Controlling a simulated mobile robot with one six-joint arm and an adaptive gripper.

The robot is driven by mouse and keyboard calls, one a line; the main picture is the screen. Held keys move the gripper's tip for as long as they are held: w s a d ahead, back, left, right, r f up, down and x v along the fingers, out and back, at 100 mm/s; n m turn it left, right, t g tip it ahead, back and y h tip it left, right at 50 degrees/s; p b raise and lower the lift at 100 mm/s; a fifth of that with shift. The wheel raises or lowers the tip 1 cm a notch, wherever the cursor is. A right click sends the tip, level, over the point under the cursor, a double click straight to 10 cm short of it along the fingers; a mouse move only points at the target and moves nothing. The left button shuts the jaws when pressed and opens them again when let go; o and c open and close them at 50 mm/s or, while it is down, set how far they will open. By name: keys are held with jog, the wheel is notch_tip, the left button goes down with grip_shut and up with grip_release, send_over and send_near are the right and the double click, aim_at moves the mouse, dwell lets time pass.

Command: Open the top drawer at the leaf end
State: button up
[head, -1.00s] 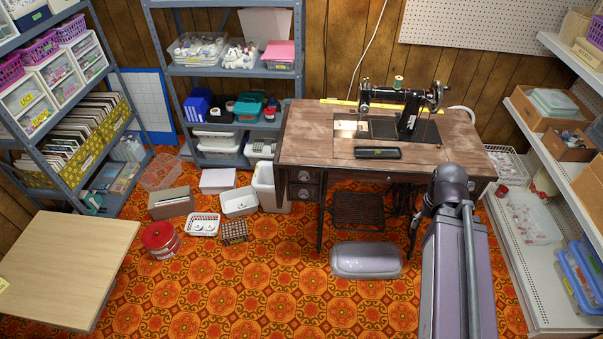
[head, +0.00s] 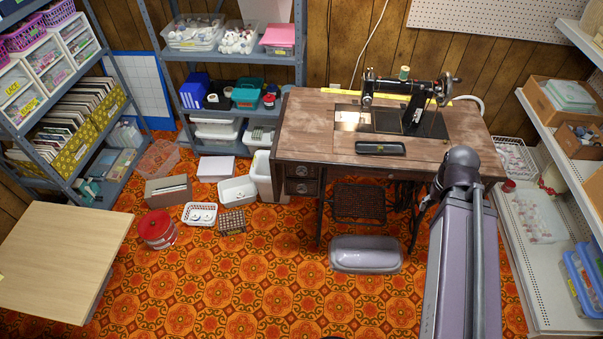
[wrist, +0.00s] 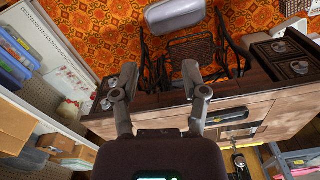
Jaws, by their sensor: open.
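The wooden treadle sewing table (head: 300,122) stands ahead with a black sewing machine (head: 405,98) on top. At its left end in the head view are two stacked dark drawers, the top drawer (head: 302,171) above a lower drawer (head: 302,187); both look shut. The wrist view is turned round: this stack shows at right, with the top drawer (wrist: 299,69) nearer the tabletop. Another dark drawer stack (wrist: 108,92) shows at left there, hidden behind my arm in the head view. My gripper (wrist: 160,95) is open and empty, apart from the drawer fronts; the head view hides its fingers.
A pale wooden table (head: 62,255) is front left, shelving (head: 545,255) at right. Patterned floor between is open.

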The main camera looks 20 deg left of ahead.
jog(key=shift+o, duration=0.8)
jog(key=w+a+f+n+t+h+b, duration=0.5)
jog(key=f+n+b, duration=0.3)
jog(key=f+b, duration=0.4)
jog(key=n+t+y+b, duration=0.9)
jog(key=n+t+b, duration=0.4)
jog(key=n+b, duration=1.6)
send_near(301, 174)
jog(key=s, duration=0.3)
jog(key=shift+d+r+m, duration=0.1)
jog(key=shift+d+m, duration=0.2)
jog(key=shift+d, duration=0.1)
jog(key=shift+w, duration=0.15)
jog(key=x, duration=1.3)
jog(key=shift+w+f, duration=0.25)
